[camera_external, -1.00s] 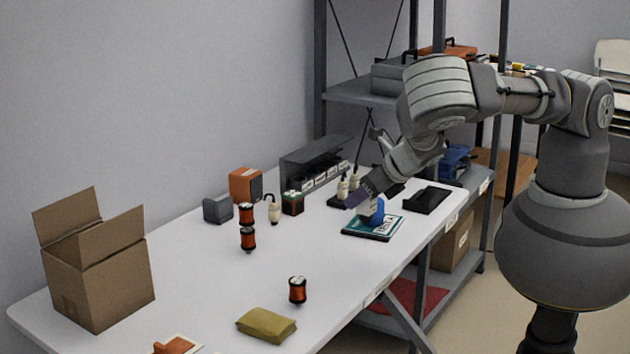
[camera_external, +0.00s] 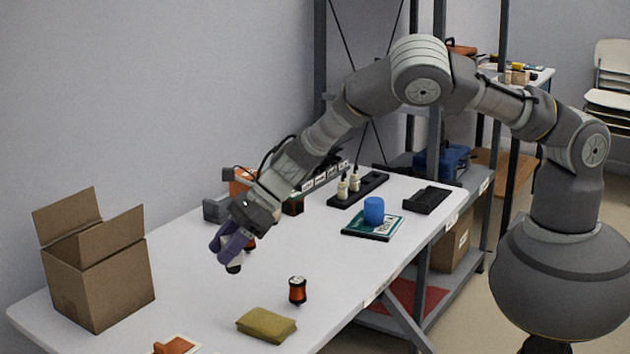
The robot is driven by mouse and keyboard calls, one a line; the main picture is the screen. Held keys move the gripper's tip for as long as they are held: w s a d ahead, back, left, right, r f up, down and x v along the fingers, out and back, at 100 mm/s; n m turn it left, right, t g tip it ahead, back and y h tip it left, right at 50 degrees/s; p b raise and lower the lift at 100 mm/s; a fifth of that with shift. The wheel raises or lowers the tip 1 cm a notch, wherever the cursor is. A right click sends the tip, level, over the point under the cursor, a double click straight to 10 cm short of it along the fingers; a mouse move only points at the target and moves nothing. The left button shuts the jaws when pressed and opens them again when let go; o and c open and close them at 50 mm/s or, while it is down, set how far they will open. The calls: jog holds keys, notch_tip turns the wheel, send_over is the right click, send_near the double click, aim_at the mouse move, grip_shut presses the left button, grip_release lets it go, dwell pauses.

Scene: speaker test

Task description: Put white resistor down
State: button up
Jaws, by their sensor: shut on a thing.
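My gripper (camera_external: 229,246) has purple fingers and points down over the middle-left of the table. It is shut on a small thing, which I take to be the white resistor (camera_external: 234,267). Only its pale part and dark lower end show, and the fingers hide most of it. It is at or just above the white table top (camera_external: 185,265); contact cannot be told. A red-orange spool (camera_external: 251,243) is partly hidden just behind the fingers.
A copper spool (camera_external: 297,290) and an olive pouch (camera_external: 266,325) are to the front right. An open cardboard box (camera_external: 98,265) stands at left. A blue cylinder (camera_external: 373,210) stands on a teal book (camera_external: 388,228). White bottle-like pieces (camera_external: 343,189) stand on a black strip.

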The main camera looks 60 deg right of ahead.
notch_tip(320, 180, up, 3)
jog(key=w+a+n+g, duration=0.1)
jog(key=w+a, duration=0.1)
jog(key=a, duration=0.1)
notch_tip(320, 180, down, 10)
jog(key=b, duration=0.5)
jog(key=shift+w+d, duration=0.1)
jog(key=shift+d, duration=0.05)
jog(key=shift+r+y, duration=0.15)
jog(key=shift+y, duration=0.15)
jog(key=o, duration=1.2)
jog(key=shift+c, duration=0.2)
jog(key=shift+r, duration=0.1)
jog(key=p+v, duration=0.4)
jog(key=v, duration=0.8)
